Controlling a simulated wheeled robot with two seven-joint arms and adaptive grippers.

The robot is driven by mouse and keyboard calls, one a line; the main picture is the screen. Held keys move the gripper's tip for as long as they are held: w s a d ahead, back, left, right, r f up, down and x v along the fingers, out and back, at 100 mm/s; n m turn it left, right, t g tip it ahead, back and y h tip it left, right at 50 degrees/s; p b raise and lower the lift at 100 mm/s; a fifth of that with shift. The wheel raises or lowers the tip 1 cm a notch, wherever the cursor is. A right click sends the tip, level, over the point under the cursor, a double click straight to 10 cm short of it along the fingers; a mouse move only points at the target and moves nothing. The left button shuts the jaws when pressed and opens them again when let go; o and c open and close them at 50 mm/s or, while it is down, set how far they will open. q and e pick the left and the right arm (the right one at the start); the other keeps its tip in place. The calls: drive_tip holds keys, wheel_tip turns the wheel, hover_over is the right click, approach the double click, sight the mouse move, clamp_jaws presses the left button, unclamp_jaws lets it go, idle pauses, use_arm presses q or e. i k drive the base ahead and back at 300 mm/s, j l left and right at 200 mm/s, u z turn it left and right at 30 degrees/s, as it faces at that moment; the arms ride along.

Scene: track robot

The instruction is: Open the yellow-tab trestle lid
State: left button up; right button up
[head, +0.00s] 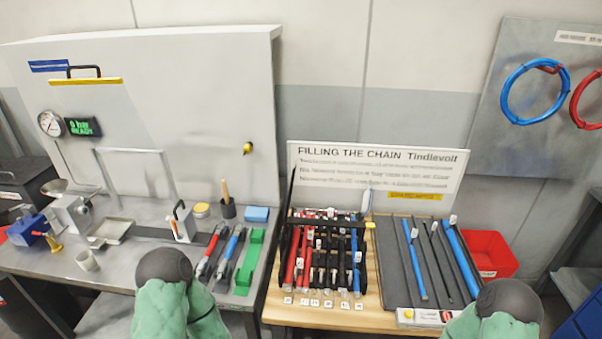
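A rack of red, black and blue rods (301,262) lies on the wooden bench top, with small numbered tags along its front. A dark bar (325,224) crosses the rack near its back and ends at a small yellow tab (370,225) on the right. The bar looks like part of the lid, lying across the rods; I cannot tell exactly how far the lid extends. My two green-sleeved arms enter at the bottom, the left one in front of the grey bench and the right one below the rod tray. Neither gripper shows.
A dark tray (392,262) with blue and dark rods stands right of the rack. A sign (375,171) rises behind. A red bin (490,254) is at right.

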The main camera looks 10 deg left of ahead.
sight(319, 222)
drive_tip(key=j+z, duration=0.15)
drive_tip(key=j, duration=0.4)
drive_tip(key=k+j+z, duration=0.15)
drive_tip(key=j, duration=0.4)
drive_tip(key=j+z, duration=0.15)
drive_tip(key=j, duration=0.45)
drive_tip(key=l+u, duration=0.1)
drive_tip(key=u, duration=0.25)
